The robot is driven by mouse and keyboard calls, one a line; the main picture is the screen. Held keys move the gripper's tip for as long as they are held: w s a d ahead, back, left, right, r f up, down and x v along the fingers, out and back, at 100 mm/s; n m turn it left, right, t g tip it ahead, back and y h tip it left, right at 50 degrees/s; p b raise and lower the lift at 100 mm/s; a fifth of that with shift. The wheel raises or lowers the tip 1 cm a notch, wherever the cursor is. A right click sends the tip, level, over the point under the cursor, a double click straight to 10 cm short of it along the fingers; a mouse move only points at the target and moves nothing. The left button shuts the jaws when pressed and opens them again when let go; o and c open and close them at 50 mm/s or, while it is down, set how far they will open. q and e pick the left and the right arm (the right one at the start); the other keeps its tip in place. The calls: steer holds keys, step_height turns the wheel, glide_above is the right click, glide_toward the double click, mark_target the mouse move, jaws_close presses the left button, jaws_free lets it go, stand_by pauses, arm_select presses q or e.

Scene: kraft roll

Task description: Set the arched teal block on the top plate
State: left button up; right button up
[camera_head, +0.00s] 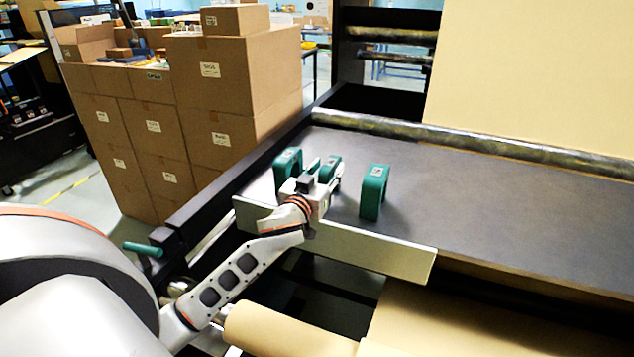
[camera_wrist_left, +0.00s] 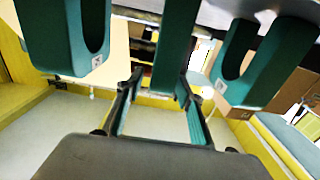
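Several teal blocks stand in a row on the dark grey plate (camera_head: 480,195). The left one (camera_head: 287,163) and the right one (camera_head: 374,190) show an arched shape; a middle block (camera_head: 331,165) is partly hidden by my left gripper (camera_head: 327,176). In the left wrist view the arched openings of two outer blocks (camera_wrist_left: 62,45) (camera_wrist_left: 262,60) face me, and the middle block (camera_wrist_left: 177,45) appears as a narrow upright bar. My left gripper (camera_wrist_left: 160,80) is open, with its fingers apart near the middle block's end. I cannot tell whether they touch. My right gripper is out of view.
A pale strip (camera_head: 350,245) runs along the plate's front edge, with a kraft roll (camera_head: 290,332) below. A metal roller (camera_head: 480,142) crosses behind the blocks. Stacked cardboard boxes (camera_head: 225,75) stand at the left. The plate is clear to the right.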

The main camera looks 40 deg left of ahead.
arm_select(q)
steer(key=v, duration=0.9)
stand_by(0.3)
